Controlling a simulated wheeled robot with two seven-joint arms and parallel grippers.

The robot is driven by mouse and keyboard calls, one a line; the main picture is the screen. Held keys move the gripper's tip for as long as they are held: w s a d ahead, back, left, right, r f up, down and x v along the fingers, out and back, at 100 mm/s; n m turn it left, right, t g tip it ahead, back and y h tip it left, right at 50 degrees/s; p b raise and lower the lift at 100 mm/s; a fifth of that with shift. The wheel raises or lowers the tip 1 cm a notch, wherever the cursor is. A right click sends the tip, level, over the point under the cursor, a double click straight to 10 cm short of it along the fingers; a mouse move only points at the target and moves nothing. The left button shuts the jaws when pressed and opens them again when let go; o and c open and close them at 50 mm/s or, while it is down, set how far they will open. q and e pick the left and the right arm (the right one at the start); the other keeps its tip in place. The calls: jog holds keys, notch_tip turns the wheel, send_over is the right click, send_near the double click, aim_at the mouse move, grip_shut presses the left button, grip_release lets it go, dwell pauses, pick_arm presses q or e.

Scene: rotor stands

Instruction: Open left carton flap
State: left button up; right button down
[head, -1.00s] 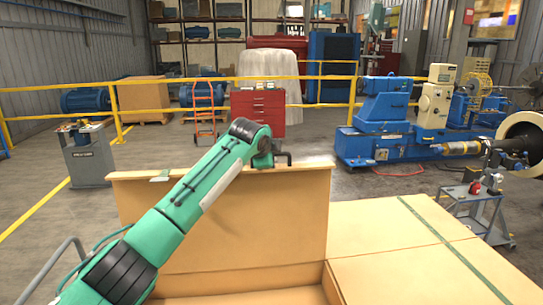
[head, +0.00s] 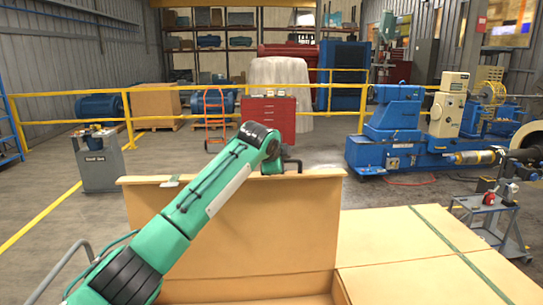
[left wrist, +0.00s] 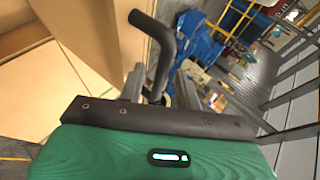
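The carton's large tan flap (head: 260,225) stands nearly upright across the middle of the head view. A strip of tape (head: 171,182) sits on its top edge. Another flap (head: 400,236) lies flat to the right, with a green strip along it. My left gripper (head: 283,166) is at the upright flap's top edge; contact cannot be made out. In the left wrist view my left gripper (left wrist: 162,84) has its two grey fingers apart, with a dark bent bar (left wrist: 158,45) standing between them. Tan carton panels (left wrist: 95,35) fill that view's left side. My right gripper is not in view.
A small grey cart (head: 487,212) stands right of the carton, a grey stand (head: 98,165) to its left. Behind are a red tool cabinet (head: 268,121), a yellow railing (head: 170,88) and a blue machine (head: 395,130). Open floor lies between the carton and the railing.

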pick_arm(q)
jog(key=b+v, duration=0.6)
jog(key=v, duration=0.6)
jog(key=shift+s+a+r, duration=0.15)
jog(key=shift+a+r, duration=0.05)
jog(key=shift+a, duration=0.05)
